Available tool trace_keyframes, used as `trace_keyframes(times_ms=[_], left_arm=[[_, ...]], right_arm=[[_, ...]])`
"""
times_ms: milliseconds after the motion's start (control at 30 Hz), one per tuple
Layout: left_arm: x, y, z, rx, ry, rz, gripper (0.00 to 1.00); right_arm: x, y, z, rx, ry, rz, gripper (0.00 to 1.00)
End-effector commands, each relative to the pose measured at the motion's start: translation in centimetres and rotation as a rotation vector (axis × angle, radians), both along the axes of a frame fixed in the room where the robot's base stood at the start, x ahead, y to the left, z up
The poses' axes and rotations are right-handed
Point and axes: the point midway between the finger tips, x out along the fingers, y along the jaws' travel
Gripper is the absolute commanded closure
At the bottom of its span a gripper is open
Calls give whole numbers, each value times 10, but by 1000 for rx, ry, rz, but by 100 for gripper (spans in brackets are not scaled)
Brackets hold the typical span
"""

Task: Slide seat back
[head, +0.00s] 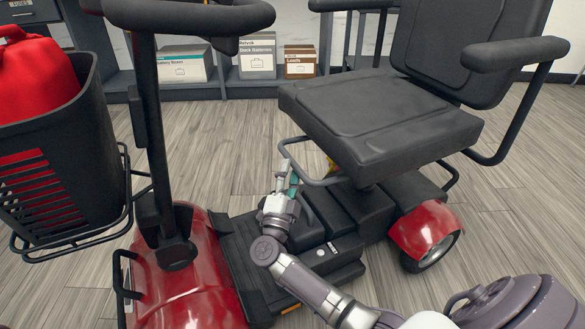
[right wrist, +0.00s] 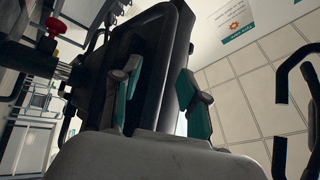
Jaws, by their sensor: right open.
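The mobility scooter's black padded seat (head: 375,115) stands on a post above the dark chassis, with its backrest (head: 455,50) behind it. A thin dark bar (head: 322,182) loops out below the seat's front edge. My right gripper (head: 289,172) is at the left part of this bar, just below the seat's front corner. In the right wrist view its two teal-padded fingers (right wrist: 160,100) are apart, with a dark surface behind them. I cannot tell whether the bar lies between the fingers or touches them. My left gripper is not in view.
The steering column (head: 148,125) and handlebar (head: 190,16) rise left of my right arm. A black basket (head: 85,150) holds a red can (head: 35,85). The armrest (head: 515,53) juts out at right. Boxes (head: 257,55) stand on a back shelf. Wood floor (head: 245,130) is clear behind.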

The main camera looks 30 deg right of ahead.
Motion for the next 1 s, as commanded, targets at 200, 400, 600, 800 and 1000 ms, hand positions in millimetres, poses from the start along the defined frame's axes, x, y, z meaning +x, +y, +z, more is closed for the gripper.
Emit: trace_keyframes(times_ms=[200, 400, 600, 800, 1000], left_arm=[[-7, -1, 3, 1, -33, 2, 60], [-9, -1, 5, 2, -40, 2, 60], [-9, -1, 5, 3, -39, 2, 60], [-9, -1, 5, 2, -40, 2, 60], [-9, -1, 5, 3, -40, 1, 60]], right_arm=[[17, -18, 10, -1, -1, 0, 57], [20, -22, 13, 1, 0, 0, 57], [20, -22, 13, 0, 0, 0, 60], [20, -22, 13, 0, 0, 0, 93], [20, -22, 12, 0, 0, 0, 100]])
